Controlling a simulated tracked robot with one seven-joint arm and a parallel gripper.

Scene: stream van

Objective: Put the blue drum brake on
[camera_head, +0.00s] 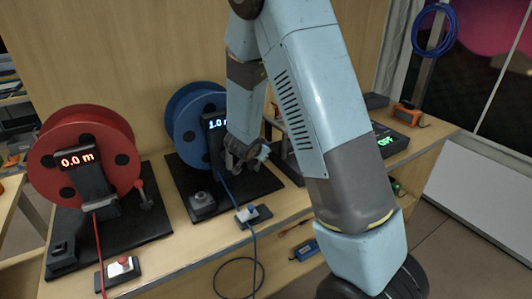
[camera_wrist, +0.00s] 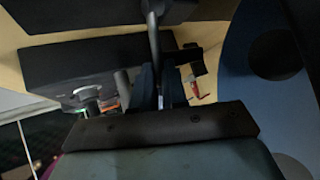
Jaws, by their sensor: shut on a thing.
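The blue drum (camera_head: 190,125) stands on a dark base at the middle of the bench; its display reads about 1.0, partly hidden by my arm. It fills the right of the wrist view (camera_wrist: 240,70). My gripper (camera_head: 250,155) is at the drum's right side, low near the base. In the wrist view my fingers (camera_wrist: 159,88) are shut on a thin grey rod (camera_wrist: 153,35), which appears to be the drum's brake lever. A light blue tip (camera_head: 264,152) shows beside the gripper in the head view. Whether the brake is on cannot be told.
A red drum (camera_head: 70,150) reading 0.0 m stands at left, with its own lever (camera_head: 142,192). Small switch boxes (camera_head: 119,268) (camera_head: 253,215) sit at the bench front. A dark device with a green display (camera_head: 388,141) and an orange tool (camera_head: 408,115) lie at right.

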